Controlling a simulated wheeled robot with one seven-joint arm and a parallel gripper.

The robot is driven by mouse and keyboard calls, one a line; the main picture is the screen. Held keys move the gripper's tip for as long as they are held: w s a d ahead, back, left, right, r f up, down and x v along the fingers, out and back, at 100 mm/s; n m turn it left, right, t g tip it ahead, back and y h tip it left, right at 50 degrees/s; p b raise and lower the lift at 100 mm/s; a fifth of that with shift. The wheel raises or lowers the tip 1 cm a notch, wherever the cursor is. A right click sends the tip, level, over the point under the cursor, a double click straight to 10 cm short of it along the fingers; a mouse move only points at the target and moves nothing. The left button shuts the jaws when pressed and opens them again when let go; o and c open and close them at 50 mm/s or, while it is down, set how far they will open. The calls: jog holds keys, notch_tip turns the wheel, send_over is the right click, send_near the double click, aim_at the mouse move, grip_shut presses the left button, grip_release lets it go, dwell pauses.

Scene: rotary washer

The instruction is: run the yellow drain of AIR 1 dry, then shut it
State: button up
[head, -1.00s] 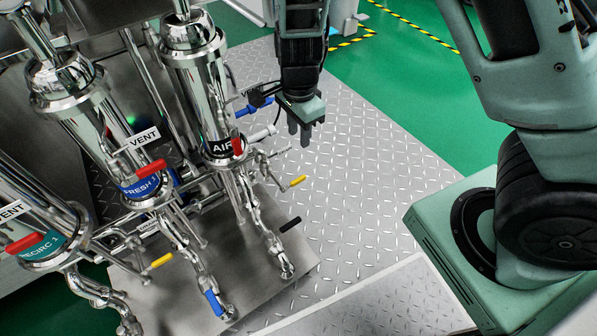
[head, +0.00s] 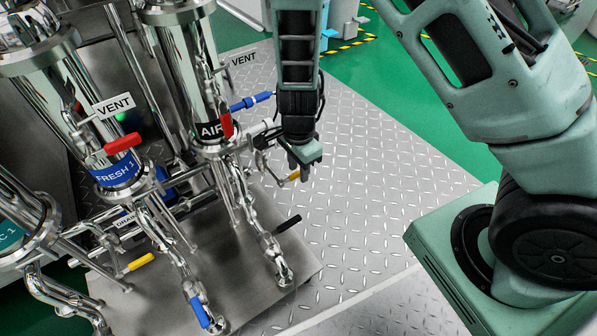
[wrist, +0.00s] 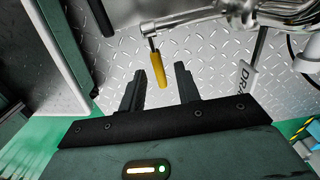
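The AIR column (head: 182,70), a shiny metal housing with a black AIR label, stands left of my gripper (head: 301,168) in the head view. Its yellow drain handle (head: 293,177) shows beside my fingertips, partly hidden by them. In the wrist view the yellow handle (wrist: 158,68) points down between my two fingers, with a visible gap on either side. My gripper is open and empty. A DRAIN tag (wrist: 244,77), partly cut off or turned, is at the right in the wrist view. I cannot see whether anything flows from the drain.
AIR's red vent handle (head: 227,125) and a blue handle (head: 250,101) are close to my arm. A black handle (head: 288,224) lies below. The FRESH 1 column (head: 70,95) has another yellow handle (head: 141,262). Tread plate (head: 370,200) to the right is clear.

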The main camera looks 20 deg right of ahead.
jog(key=shift+f, duration=0.1)
grip_shut()
jog(key=shift+f, duration=0.1)
